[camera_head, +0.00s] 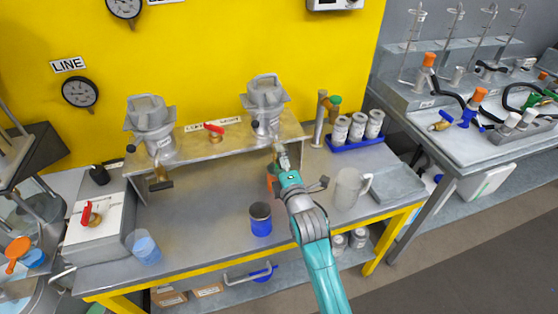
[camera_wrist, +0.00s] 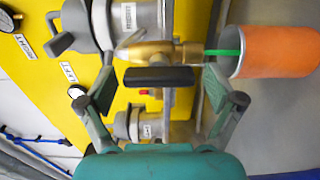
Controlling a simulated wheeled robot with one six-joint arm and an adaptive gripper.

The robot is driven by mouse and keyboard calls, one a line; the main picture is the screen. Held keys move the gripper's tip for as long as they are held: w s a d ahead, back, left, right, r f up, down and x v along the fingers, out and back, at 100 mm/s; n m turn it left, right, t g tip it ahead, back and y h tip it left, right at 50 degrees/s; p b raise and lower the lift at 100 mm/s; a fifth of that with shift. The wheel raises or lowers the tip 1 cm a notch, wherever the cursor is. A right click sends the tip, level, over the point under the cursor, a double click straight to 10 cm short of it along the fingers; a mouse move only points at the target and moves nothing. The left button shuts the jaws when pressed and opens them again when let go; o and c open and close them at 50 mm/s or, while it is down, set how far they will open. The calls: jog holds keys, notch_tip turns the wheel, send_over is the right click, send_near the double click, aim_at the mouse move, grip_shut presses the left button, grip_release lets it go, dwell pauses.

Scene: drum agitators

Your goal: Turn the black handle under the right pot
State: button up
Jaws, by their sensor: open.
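The right pot (camera_head: 265,95) is a grey metal vessel on the raised shelf. In the wrist view, a grey pot body (camera_wrist: 130,22) has a brass valve (camera_wrist: 155,52) with a black handle (camera_wrist: 158,77). My gripper (camera_wrist: 162,92) is open, with one finger on each side of the black handle and a visible gap at both ends. In the head view my gripper (camera_head: 281,158) is under the right pot and hides its valve. An orange cup (camera_wrist: 280,52) is at the valve's outlet; a thin green strip runs between them. The cup is mostly hidden in the head view (camera_head: 271,181).
The left pot (camera_head: 150,125) has its own black handle (camera_head: 160,185). A blue-based cup (camera_head: 260,220) and a grey jug (camera_head: 346,188) stand near my arm. A blue tray (camera_head: 358,143) of canisters is at right. The bench's front middle (camera_head: 205,225) is clear.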

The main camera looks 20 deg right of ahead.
jog(key=s, duration=1.2)
dwell(0.4)
jog(key=s+f+m+g, duration=0.1)
jog(key=s+f+m, duration=0.35)
jog(key=s, duration=0.55)
jog(key=s+f+m+g, duration=0.1)
jog(key=s+f+m, duration=0.35)
jog(key=s, duration=0.65)
jog(key=s+r+m+g, duration=0.1)
jog(key=s+m, duration=0.8)
jog(key=s, duration=1.1)
jog(key=shift+s+d+r, duration=0.25)
jog(key=shift+r, duration=0.35)
